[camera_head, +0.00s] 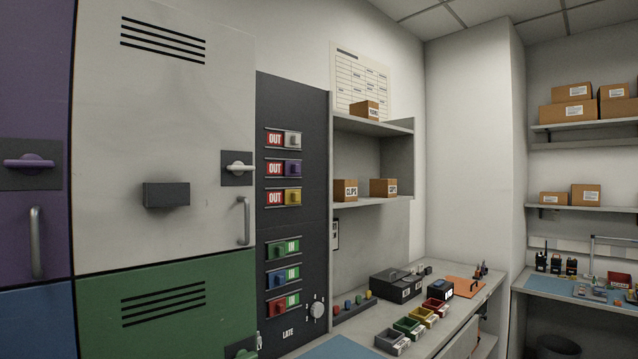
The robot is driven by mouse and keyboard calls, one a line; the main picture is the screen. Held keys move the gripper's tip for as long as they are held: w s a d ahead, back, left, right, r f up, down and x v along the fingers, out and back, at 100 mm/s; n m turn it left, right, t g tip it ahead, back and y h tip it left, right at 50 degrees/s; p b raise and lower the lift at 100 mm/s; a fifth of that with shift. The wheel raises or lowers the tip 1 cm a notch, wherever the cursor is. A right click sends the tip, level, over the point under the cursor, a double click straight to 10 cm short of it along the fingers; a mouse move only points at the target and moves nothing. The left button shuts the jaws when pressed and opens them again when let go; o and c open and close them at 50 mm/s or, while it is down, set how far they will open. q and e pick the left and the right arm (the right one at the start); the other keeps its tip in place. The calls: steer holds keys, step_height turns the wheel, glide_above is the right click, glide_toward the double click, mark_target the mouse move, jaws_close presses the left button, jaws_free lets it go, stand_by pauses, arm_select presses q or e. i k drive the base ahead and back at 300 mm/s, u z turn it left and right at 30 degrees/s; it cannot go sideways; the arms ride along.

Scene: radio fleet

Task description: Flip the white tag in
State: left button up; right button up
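The white tag (292,141) is the top one on the dark tag board (291,225). It sits at the right end of its slot, with a red OUT label (275,140) showing to its left. The purple tag (292,169) and yellow tag (292,197) below it also sit right, beside red OUT labels. Lower down, the green tag (275,252), blue tag (275,280) and red tag (276,308) sit left, with green IN labels to their right. Neither of my grippers is in view.
A white locker door (160,100) with a handle (243,220) stands left of the board, above a green locker (160,315). A knob (317,310) is low on the board, by the word LATE. A cluttered bench (455,318) runs to the right.

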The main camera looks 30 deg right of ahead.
mark_target(291, 141)
steer(key=z, duration=0.95)
